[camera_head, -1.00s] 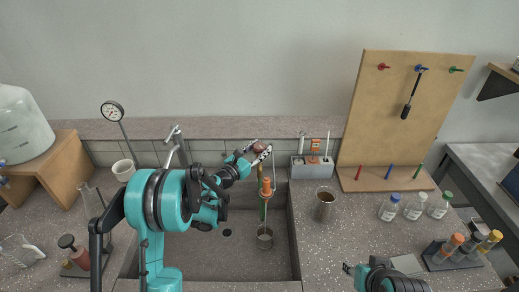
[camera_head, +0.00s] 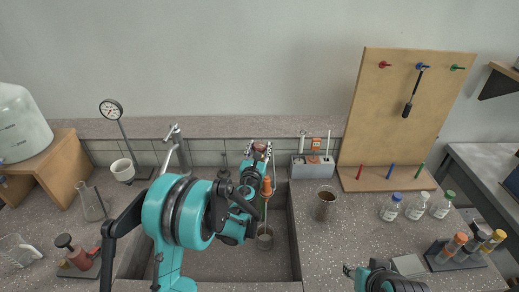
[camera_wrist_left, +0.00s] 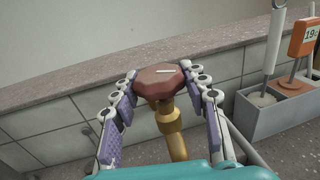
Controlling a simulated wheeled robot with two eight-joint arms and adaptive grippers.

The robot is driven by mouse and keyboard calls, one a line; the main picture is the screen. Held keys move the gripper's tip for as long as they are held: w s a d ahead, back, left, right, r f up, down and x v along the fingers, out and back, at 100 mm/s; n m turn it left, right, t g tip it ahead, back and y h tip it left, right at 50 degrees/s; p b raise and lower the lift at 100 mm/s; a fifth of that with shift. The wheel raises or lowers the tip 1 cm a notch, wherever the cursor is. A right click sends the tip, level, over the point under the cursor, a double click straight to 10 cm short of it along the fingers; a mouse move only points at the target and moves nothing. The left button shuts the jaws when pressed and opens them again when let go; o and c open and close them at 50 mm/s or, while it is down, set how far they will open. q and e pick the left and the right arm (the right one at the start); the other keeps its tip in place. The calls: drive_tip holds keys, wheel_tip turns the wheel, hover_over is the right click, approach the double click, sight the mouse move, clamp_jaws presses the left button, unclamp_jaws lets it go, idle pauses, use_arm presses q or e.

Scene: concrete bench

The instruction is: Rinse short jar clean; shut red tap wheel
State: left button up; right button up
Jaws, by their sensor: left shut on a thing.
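The red tap wheel (camera_wrist_left: 160,82) sits on a brass stem in the left wrist view. My left gripper (camera_wrist_left: 163,88) is shut on it, with one purple-padded finger on each side. In the head view my left gripper (camera_head: 261,150) is at the sink's back edge and largely covers the wheel. Below it is an orange piece (camera_head: 266,187). A thin pale line runs down from it to a short jar (camera_head: 265,240) in the sink; I cannot tell whether it is water. My right gripper (camera_head: 349,270) is low over the right counter, its jaws too small to judge.
A grey caddy (camera_head: 311,168) stands right of the tap, and a brown metal cup (camera_head: 326,205) stands on the right counter. Capped bottles (camera_head: 416,207) and a tube rack (camera_head: 452,258) are farther right.

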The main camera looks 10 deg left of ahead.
sight(259, 144)
use_arm(q)
drive_tip(key=shift+y, duration=0.3)
drive_tip(key=o, duration=1.1)
drive_tip(key=shift+o, duration=0.2)
wheel_tip(259, 144, up, 10)
